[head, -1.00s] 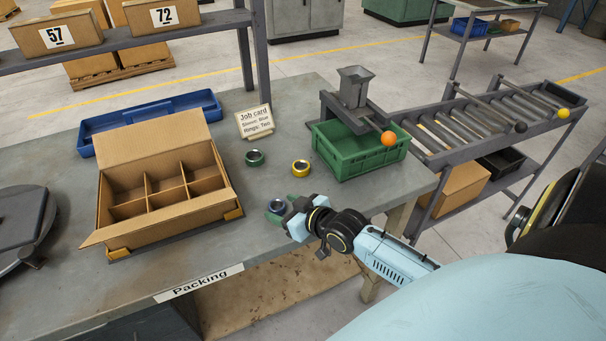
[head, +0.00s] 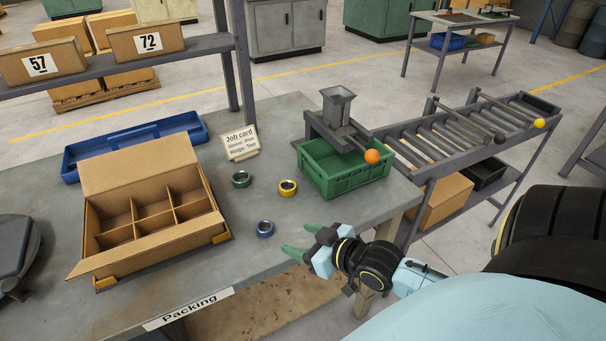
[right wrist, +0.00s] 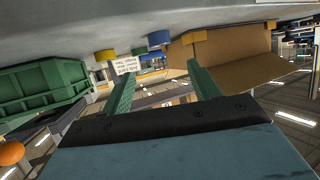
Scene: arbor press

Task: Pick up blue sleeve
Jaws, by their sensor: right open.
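The blue sleeve (head: 265,228) is a short ring standing on the grey packing table, near its front edge and right of the divided carton. It also shows in the right wrist view (right wrist: 159,38), near the top between the spread fingers. My right gripper (head: 300,241) is open and empty, with green fingers. It is to the right of the blue sleeve and apart from it, by the table's front edge. My left gripper is not in view.
A green sleeve (head: 241,179) and a yellow sleeve (head: 287,188) stand behind the blue one. The divided carton (head: 132,166) is at left. A green crate (head: 347,179) and the job card (head: 240,142) are farther back. Bare tabletop surrounds the blue sleeve.

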